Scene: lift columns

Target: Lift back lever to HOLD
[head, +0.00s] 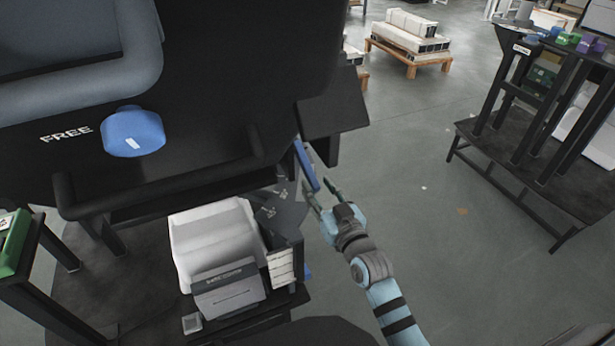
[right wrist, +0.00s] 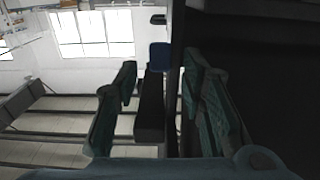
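A blue lever part (head: 306,166) shows at the right edge of the dark machine, partly hidden by it. My right gripper (head: 317,183) reaches up to it with its fingers spread. In the right wrist view the two fingers of my right gripper (right wrist: 160,75) stand apart, with a dark bar (right wrist: 149,108) between them and a blue block (right wrist: 160,56) at its far end. I cannot tell whether either finger touches the bar. A blue knob (head: 133,132) sits beside the white word FREE on the machine's dark face. My left gripper is out of view.
A white bin (head: 213,232) and a grey labelled box (head: 228,288) stand below the machine. A dark rack (head: 515,90) with coloured items is at the right. A pallet (head: 408,45) stands far back. The grey floor between is open.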

